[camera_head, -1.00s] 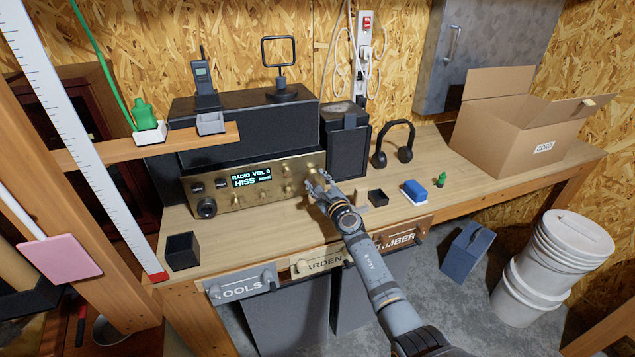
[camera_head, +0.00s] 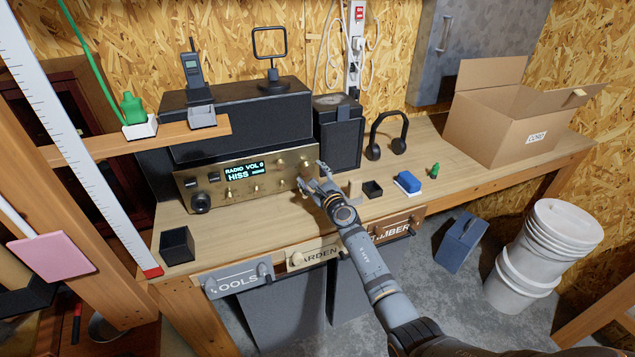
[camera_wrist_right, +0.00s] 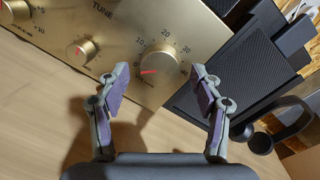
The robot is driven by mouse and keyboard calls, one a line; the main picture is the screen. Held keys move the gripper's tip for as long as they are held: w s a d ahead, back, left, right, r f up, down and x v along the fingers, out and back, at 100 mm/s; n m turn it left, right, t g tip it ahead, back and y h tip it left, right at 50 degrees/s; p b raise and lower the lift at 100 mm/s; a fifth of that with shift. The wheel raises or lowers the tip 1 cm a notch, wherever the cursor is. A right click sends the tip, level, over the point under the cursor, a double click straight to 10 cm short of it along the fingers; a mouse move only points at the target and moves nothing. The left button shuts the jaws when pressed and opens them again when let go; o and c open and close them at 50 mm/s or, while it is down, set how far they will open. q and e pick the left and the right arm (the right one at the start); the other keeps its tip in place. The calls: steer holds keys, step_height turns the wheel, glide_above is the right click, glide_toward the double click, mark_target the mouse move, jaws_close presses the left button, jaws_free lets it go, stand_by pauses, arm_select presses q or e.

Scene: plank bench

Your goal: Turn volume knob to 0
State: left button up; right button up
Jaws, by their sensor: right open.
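The brass-fronted radio (camera_head: 245,185) stands on the bench, its display (camera_head: 245,171) reading "RADIO VOL 0" and "HISS". In the right wrist view, the large round volume knob (camera_wrist_right: 160,62) has a dial marked with numbers such as 10, 20 and 30. Its red pointer mark faces left, near the low end of the scale. My right gripper (camera_head: 320,178) is open in front of the radio's right end. In the wrist view its two fingers (camera_wrist_right: 161,80) are spread to either side below the knob, apart from it and holding nothing. My left gripper is not in view.
A black speaker (camera_head: 338,135) and headphones (camera_head: 386,140) stand right of the radio. A small black tray (camera_head: 373,190), a blue block (camera_head: 407,182) and a cardboard box (camera_head: 510,125) are further right. Bench space before the radio is clear.

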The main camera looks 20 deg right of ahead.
steer(key=s, duration=0.3)
steer(key=s+d, duration=0.1)
steer(key=s, duration=0.7)
steer(key=shift+s+d, duration=0.15)
steer(key=shift+s, duration=0.1)
